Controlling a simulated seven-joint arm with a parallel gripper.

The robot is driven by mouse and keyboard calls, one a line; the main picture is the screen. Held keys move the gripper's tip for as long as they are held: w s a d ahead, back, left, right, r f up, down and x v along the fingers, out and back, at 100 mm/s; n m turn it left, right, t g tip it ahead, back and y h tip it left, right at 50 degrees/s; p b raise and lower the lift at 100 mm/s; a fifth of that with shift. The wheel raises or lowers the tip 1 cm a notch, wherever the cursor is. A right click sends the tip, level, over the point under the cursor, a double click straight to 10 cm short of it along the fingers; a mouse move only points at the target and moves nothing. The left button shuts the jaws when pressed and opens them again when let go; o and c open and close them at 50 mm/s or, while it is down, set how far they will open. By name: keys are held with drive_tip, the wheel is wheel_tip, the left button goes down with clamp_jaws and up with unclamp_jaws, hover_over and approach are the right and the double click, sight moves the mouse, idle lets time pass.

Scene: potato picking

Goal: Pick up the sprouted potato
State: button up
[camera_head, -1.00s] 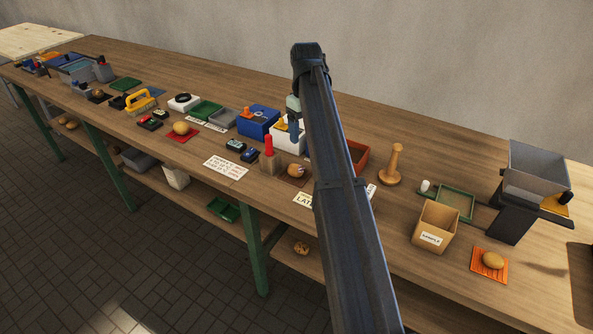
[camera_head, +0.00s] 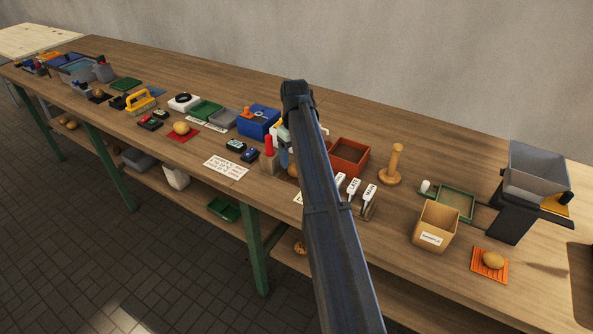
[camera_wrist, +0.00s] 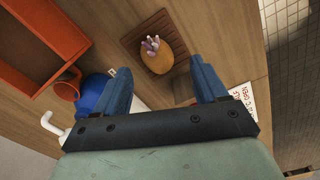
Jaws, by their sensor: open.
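The sprouted potato (camera_wrist: 158,55) is tan with a tuft of pale purple sprouts, and it lies on a small brown slatted mat (camera_wrist: 137,38) in the wrist view. My gripper (camera_wrist: 161,78) is open, with its two blue fingers spread. The potato shows just beyond the fingertips, roughly in line with the gap and apart from both fingers. In the head view my gripper (camera_head: 284,155) is low over the bench beside the red-topped post, and my arm hides most of the potato (camera_head: 292,170).
A wooden post with a red top (camera_head: 268,150) stands close to the left of the gripper. A red-brown tray (camera_head: 349,157) is to its right. A blue bin (camera_head: 258,122) is behind. A printed card (camera_wrist: 242,103) lies near the right finger in the wrist view.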

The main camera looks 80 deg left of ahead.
drive_tip(key=shift+w+f, duration=0.2)
drive_tip(key=shift+f, duration=2.45)
drive_tip(key=c, duration=1.1)
wheel_tip(320, 180, up, 9)
drive_tip(key=shift+f, duration=0.1)
drive_tip(key=shift+w+r, duration=0.25)
drive_tip(key=shift+r, duration=0.1)
drive_tip(key=shift+w+a+r, duration=0.2)
drive_tip(key=shift+w+r, duration=0.35)
drive_tip(key=shift+w, duration=2.25)
drive_tip(key=shift+w+a+r, duration=0.15)
drive_tip(key=shift+w+r, duration=0.4)
drive_tip(key=shift+w, duration=2.3)
drive_tip(key=shift+w+a+r, duration=0.2)
drive_tip(key=shift+w+r, duration=0.35)
drive_tip(key=shift+w, duration=2.25)
